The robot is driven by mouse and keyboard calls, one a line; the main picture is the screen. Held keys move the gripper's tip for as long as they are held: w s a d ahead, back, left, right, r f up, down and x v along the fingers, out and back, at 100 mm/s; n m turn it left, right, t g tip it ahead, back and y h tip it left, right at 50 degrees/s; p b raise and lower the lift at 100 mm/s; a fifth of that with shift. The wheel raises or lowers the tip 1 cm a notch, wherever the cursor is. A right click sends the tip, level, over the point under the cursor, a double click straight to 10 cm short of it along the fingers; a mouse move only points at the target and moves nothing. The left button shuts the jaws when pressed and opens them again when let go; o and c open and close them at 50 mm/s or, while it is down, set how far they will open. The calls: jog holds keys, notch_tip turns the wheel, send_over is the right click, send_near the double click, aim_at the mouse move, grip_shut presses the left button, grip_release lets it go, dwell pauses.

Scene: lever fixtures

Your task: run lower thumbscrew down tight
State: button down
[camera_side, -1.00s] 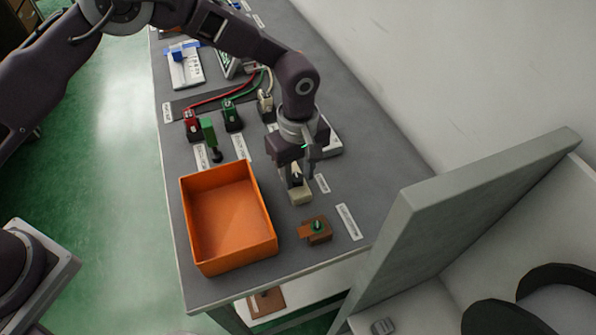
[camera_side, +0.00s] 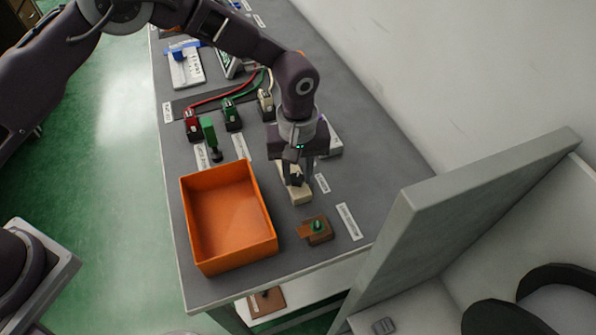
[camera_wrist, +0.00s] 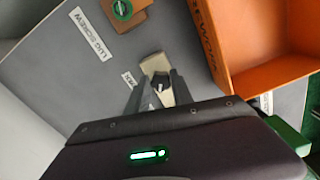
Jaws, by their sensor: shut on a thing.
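The black thumbscrew (camera_wrist: 160,81), with a white mark on top, sits on a cream block (camera_wrist: 155,62). The cream block also shows in the side view (camera_side: 301,197), on the grey bench below my wrist. My gripper (camera_side: 297,180) points down over the block, its two fingers on either side of the thumbscrew. In the wrist view my gripper (camera_wrist: 158,86) is shut on the black thumbscrew, which is partly hidden by the fingers. How far down the screw sits cannot be told.
An orange bin (camera_side: 228,220) stands left of the cream block. A brown block with a green knob (camera_side: 317,228) is nearer the bench's front edge. Red, green and cream plugs with cables (camera_side: 232,117) stand behind. A grey panel (camera_side: 440,215) rises at right.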

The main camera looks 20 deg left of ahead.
jog(key=m, duration=0.7)
jog(key=shift+a+r, duration=0.1)
jog(key=m, duration=0.4)
jog(key=shift+w+a, duration=0.1)
jog(key=m, duration=0.3)
jog(key=shift+m, duration=0.3)
jog(key=m, duration=0.3)
jog(key=shift+w+m, duration=0.1)
jog(key=shift+m, duration=0.2)
jog(key=m, duration=0.3)
jog(key=shift+a+m, duration=0.1)
jog(key=shift+m, duration=0.3)
jog(key=m, duration=0.3)
jog(key=shift+w, duration=0.1)
jog(key=shift+w+m, duration=0.1)
jog(key=shift+m, duration=2.3)
